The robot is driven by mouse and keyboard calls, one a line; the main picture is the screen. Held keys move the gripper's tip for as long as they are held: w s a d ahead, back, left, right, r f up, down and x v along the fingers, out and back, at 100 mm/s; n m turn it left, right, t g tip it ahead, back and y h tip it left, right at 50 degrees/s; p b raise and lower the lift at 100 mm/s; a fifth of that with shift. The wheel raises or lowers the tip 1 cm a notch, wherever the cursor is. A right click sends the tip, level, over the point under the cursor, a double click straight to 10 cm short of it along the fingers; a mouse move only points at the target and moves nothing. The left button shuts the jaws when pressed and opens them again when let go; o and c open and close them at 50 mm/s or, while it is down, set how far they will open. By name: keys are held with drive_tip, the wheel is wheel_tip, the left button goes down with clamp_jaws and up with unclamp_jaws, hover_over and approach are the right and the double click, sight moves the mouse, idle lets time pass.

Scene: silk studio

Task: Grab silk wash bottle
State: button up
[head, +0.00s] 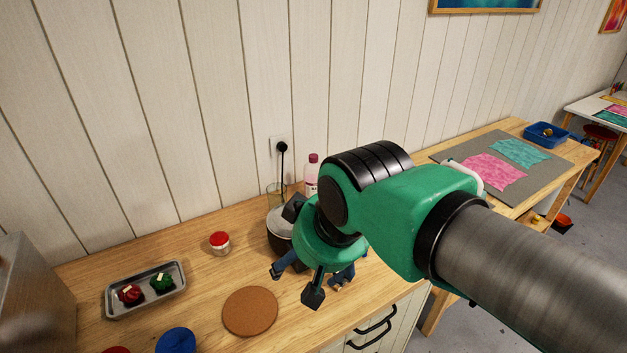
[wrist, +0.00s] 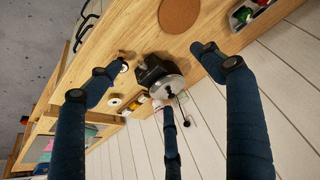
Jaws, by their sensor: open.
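A bottle with a dark red cap and a pale pink-and-white body (head: 312,172), the likely silk wash bottle, stands upright at the back of the counter against the wall. Its lower part is hidden behind my arm. My gripper (head: 293,262) is open and empty above the counter, in front of the bottle and apart from it. In the wrist view, its three dark blue fingers (wrist: 158,62) are spread wide over the counter. I cannot clearly make out the bottle in the wrist view.
A dark pot with a metal lid (wrist: 160,82) is under my gripper. A red-lidded jar (head: 219,243), a cork mat (head: 250,311), a metal tray (head: 118,312) with red and green items and a blue lid (head: 176,341) are to the left. Clear counter lies between them.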

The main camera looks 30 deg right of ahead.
drive_tip(key=w+d+r+m+g+p, duration=0.1)
drive_tip(key=w+d+r+p, duration=0.2)
drive_tip(key=w, duration=0.4)
drive_tip(key=w+d+r+m+p, duration=0.1)
drive_tip(key=w+r+p, duration=0.2)
drive_tip(key=w+r, duration=0.3)
drive_tip(key=m+g+p, duration=0.3)
drive_tip(key=p, duration=0.9)
hover_over(313, 156)
drive_tip(key=s+a, duration=0.6)
drive_tip(key=a, duration=0.3)
wheel_tip(313, 156, down, 7)
drive_tip(key=shift+m+g, duration=0.7)
drive_tip(key=w+d+f+p, duration=0.2)
drive_tip(key=d+f, duration=0.1)
drive_tip(key=f, duration=0.1)
drive_tip(key=w+d+f+p, duration=0.1)
drive_tip(key=w+d+f, duration=0.1)
drive_tip(key=d+f, duration=0.1)
drive_tip(key=w+d+f+p, duration=0.2)
drive_tip(key=d+f, duration=0.1)
drive_tip(key=f, duration=0.2)
drive_tip(key=shift+p, duration=0.35)
drive_tip(key=shift+w+d+f, duration=0.1)
drive_tip(key=shift+w+f, duration=0.05)
drive_tip(key=shift+f, duration=0.1)
drive_tip(key=shift+f+p, duration=0.4)
drive_tip(key=shift+f, duration=3.8)
drive_tip(key=shift+f, duration=0.1)
